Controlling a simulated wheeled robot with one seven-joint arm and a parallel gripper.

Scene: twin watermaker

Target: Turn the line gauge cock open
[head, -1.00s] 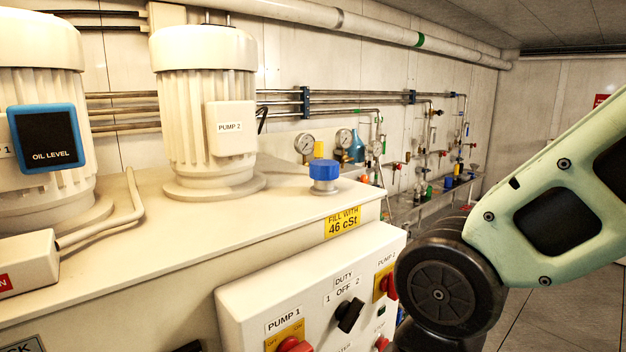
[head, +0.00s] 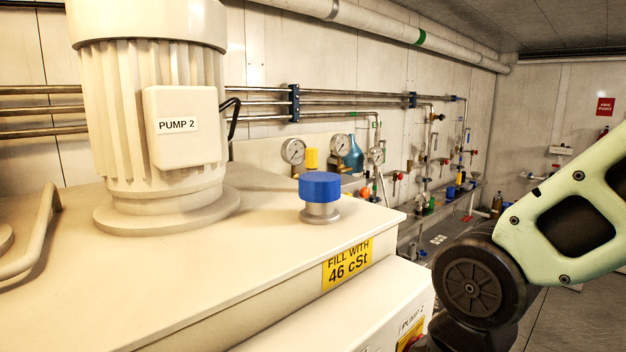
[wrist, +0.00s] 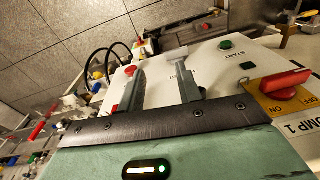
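Three round pressure gauges, a left one (head: 293,151), a middle one (head: 340,147) and a right one (head: 376,156), stand by the far wall in the head view, beyond the tank. Red handles (head: 397,176) show on the pipework near them. I cannot tell which fitting is the line gauge cock; the gauges' lower parts are partly hidden or too small. My gripper (wrist: 158,66) shows in the wrist view with its two fingers apart and nothing between them. It is outside the head view, far from the gauges.
The cream tank (head: 190,270) with the PUMP 2 motor (head: 150,100) and a blue cap (head: 320,186) fills the left foreground. A white control panel (wrist: 215,75) with a red switch (wrist: 276,83) lies close beyond my fingers. Floor (head: 565,315) shows at lower right.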

